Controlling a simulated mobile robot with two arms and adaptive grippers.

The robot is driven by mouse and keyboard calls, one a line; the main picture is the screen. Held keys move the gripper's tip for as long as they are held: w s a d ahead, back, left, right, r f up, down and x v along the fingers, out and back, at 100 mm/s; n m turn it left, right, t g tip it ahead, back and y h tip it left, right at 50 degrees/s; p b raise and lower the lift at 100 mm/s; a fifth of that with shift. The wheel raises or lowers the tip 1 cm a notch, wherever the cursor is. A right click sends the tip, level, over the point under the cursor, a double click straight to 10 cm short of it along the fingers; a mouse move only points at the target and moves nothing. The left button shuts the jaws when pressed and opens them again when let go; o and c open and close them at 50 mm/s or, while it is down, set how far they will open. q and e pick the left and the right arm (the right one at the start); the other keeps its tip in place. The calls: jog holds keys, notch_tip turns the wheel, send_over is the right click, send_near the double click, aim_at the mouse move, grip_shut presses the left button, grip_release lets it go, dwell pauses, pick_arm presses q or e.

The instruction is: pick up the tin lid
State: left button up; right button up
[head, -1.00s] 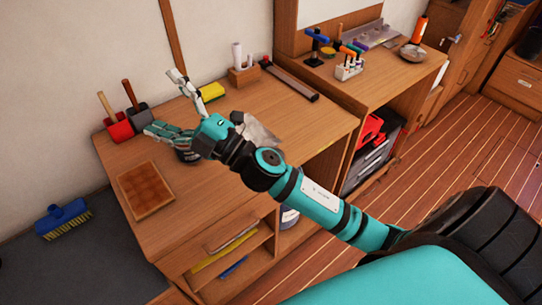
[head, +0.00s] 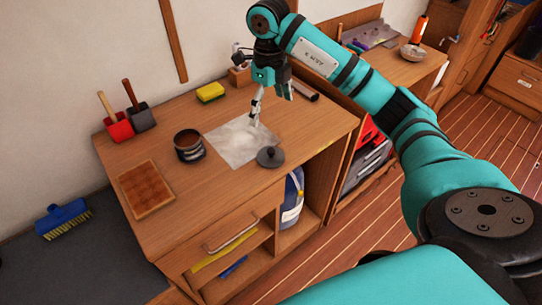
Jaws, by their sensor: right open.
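The tin lid (head: 270,158) is a dark round disc with a small knob on top. It lies on the wooden workbench, at the front right corner of a pale, crumpled sheet (head: 238,142). A dark open tin (head: 189,148) with a brown inside stands to the left of the sheet. My right gripper (head: 272,107) points down above the bench, behind and higher than the lid in the picture. It is open and empty, its fingers apart and not touching the lid. My left gripper is not in view.
A yellow sponge (head: 210,92), a red scoop (head: 119,127) and a grey scoop (head: 141,117) are along the back. A brown board (head: 146,190) lies at the front left. The bench top (head: 218,195) in front of the tin is bare.

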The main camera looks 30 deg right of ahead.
jog(key=p, duration=0.2)
send_near(269, 150)
jog(key=f, duration=0.5)
jog(key=shift+w+d+f, duration=0.15)
jog(key=shift+w+d, duration=0.05)
jog(key=shift+d, duration=0.1)
notch_tip(269, 150, down, 5)
jog(key=shift+s+a+r+p, duration=0.1)
jog(key=shift+a+p, duration=0.05)
jog(key=shift+p, duration=1.05)
jog(key=shift+f, duration=0.35)
jog(key=shift+c, duration=0.4)
jog(key=c, duration=0.9)
